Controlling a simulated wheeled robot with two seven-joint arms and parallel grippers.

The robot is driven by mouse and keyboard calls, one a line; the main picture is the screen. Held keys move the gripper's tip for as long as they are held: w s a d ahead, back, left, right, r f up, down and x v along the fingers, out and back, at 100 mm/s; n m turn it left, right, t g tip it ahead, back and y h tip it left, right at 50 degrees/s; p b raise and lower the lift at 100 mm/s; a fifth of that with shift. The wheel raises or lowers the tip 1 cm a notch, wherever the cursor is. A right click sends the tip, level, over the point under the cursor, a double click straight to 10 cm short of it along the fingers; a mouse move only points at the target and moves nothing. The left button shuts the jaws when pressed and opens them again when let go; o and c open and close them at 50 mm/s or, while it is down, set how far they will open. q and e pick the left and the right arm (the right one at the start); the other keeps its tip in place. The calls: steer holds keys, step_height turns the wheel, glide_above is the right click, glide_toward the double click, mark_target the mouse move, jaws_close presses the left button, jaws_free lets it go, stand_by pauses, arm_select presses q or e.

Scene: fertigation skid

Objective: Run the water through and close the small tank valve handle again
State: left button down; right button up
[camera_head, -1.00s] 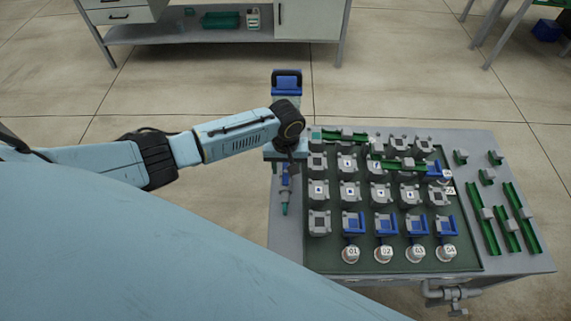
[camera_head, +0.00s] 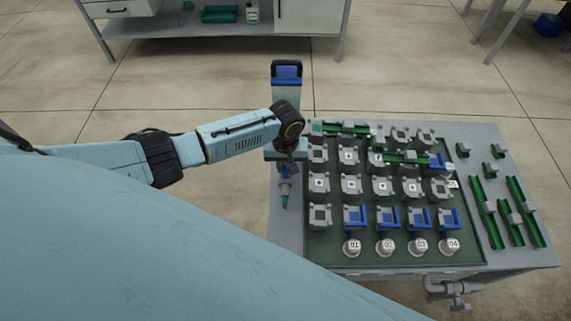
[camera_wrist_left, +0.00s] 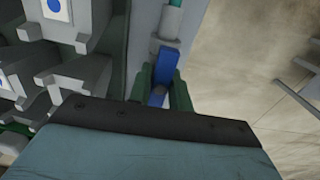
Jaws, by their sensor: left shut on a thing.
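The small tank (camera_head: 287,78), with blue and black at its top, stands at the table's left edge. Below it in the picture is a grey valve fitting (camera_head: 285,187) with a green tip (camera_head: 284,202). The blue valve handle (camera_head: 285,172) sits just above that fitting, partly hidden by my left gripper (camera_head: 287,163). In the left wrist view the blue handle (camera_wrist_left: 166,62) lies between the two green fingers of my left gripper (camera_wrist_left: 163,82), which is shut on it. The handle's turn angle is hard to judge. My right gripper is not in view.
The grey table (camera_head: 505,258) carries a dark green board (camera_head: 335,240) with several grey modules, blue brackets and numbered round caps. Green rails (camera_head: 484,210) lie at the right. A pipe with a tap (camera_head: 455,292) hangs at the front. Floor left of the table is clear.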

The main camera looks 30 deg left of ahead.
arm_select(q)
steer(key=m, duration=0.4)
steer(key=shift+m+p, duration=0.3)
steer(key=shift+p, duration=0.1)
steer(key=m, duration=1.5)
steer(key=c, duration=1.2)
jaws_free()
step_height(320, 180, up, 10)
steer(key=p, duration=1)
steer(key=shift+r, duration=0.15)
steer(key=shift+f, duration=0.2)
